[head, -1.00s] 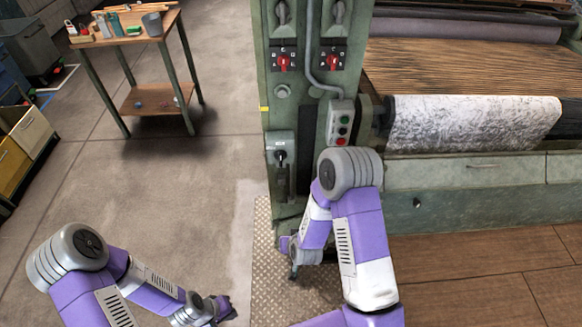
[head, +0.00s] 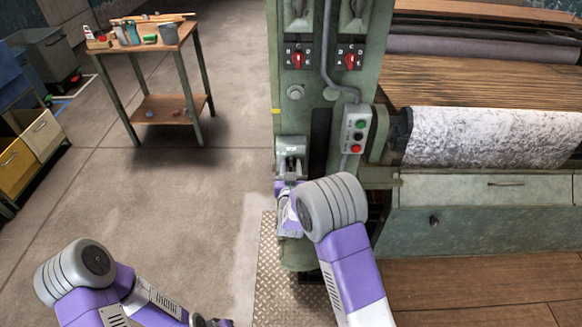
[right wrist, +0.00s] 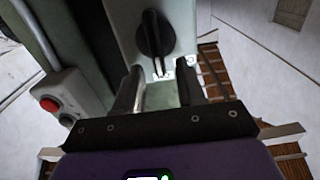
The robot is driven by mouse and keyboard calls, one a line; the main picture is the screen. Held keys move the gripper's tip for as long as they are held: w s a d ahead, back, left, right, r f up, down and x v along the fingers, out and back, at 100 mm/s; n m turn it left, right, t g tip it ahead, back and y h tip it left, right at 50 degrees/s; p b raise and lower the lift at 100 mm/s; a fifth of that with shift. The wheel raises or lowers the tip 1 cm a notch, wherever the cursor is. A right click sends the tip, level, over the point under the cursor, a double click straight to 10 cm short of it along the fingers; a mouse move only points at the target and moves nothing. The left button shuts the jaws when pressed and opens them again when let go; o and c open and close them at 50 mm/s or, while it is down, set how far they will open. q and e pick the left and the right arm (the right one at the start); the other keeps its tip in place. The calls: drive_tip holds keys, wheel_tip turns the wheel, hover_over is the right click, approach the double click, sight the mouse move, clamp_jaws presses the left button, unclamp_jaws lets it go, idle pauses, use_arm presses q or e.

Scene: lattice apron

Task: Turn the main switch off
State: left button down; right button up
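The main switch is a light grey box (head: 291,143) with a black rotary handle, low on the green machine column. In the right wrist view its black handle (right wrist: 154,36) lies just beyond the fingertips, upright in the picture. My right gripper (head: 290,165) is in front of the switch and partly covers it in the head view. In the right wrist view my right gripper (right wrist: 160,82) has its two fingers apart with nothing between them. Contact with the handle does not show. My left gripper (head: 211,322) is low at the bottom edge, mostly cut off.
A push-button box (head: 356,129) with green, black and red buttons is right of the switch. Two red selector switches (head: 297,60) sit higher on the column (head: 325,107). A wooden table (head: 165,38) stands back left. Open floor (head: 170,215) lies left of the machine.

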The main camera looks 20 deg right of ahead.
drive_tip(key=shift+w+d, duration=0.1)
drive_tip(key=shift+w, duration=0.25)
clamp_jaws()
